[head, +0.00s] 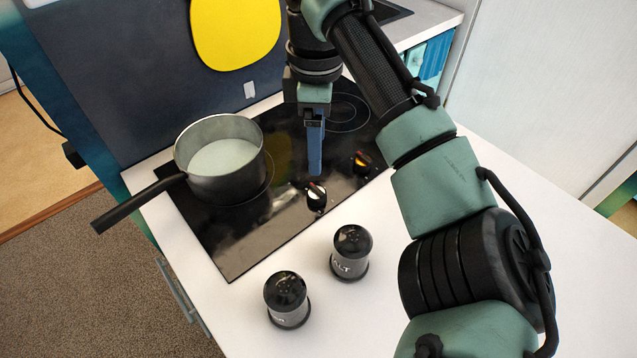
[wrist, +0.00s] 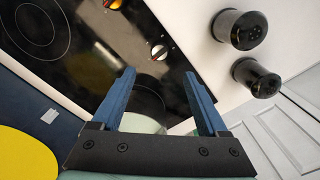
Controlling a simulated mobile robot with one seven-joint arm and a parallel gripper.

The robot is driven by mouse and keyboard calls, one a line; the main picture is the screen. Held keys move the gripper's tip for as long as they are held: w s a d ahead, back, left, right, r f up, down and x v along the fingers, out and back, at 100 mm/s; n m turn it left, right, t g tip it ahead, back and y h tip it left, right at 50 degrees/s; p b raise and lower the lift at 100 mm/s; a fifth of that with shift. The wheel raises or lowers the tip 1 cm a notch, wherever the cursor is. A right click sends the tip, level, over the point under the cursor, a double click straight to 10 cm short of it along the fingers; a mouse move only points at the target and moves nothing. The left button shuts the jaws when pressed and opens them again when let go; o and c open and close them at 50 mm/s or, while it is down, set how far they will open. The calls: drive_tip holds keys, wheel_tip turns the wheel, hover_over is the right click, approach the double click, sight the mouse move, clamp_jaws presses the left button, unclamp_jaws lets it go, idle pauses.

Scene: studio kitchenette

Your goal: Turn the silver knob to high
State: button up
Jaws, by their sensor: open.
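The silver knob (head: 316,195) stands on the front part of the black cooktop (head: 240,240), its pale face showing on a dark base. In the wrist view the silver knob (wrist: 159,52) lies beyond the fingertips, between their lines. Its exact setting is too small to read. A second knob with an orange face (head: 362,163) is to its right in the head view and at the top edge of the wrist view (wrist: 112,3). My gripper (head: 314,172), with blue fingers, hangs above the cooktop close behind the silver knob. In the wrist view my gripper (wrist: 160,74) is open with nothing between the fingertips.
A saucepan (head: 220,175) with pale contents sits on the left burner, its black handle (head: 135,205) reaching past the counter edge. Two dark shakers, one marked salt (head: 351,255) and another (head: 287,300), stand on the white counter (head: 390,325) in front of the cooktop.

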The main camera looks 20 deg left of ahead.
sight(316, 189)
wheel_tip(316, 189, down, 11)
drive_tip(key=shift+f, duration=0.1)
idle(0.3)
clamp_jaws()
